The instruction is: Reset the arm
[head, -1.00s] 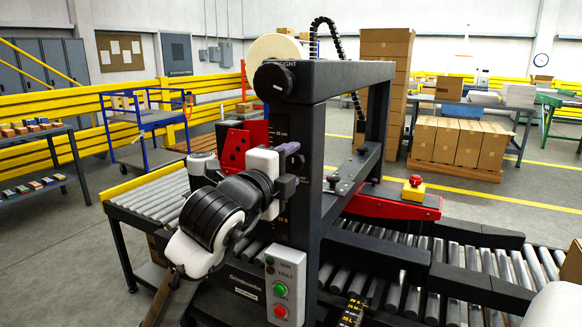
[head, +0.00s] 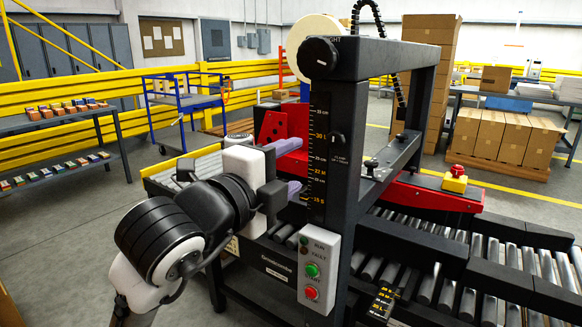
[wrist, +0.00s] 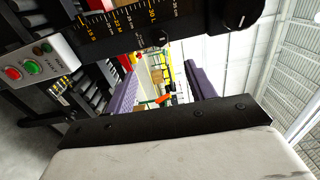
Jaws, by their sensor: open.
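I cannot tell whether the fingertips touch the upright. In the wrist view my gripper (wrist: 163,82) shows both purple fingers with an open gap, and the scale (wrist: 130,20) runs close along the top. My arm comes up from the lower left of the head view, bent at its black-banded joint.
A button box (head: 318,268) with green and red buttons is below my gripper. A black knob (head: 320,57) is at the frame's top. A red emergency button (head: 457,171) and roller conveyor (head: 480,255) lie right. A blue cart (head: 183,95) stands behind on open floor.

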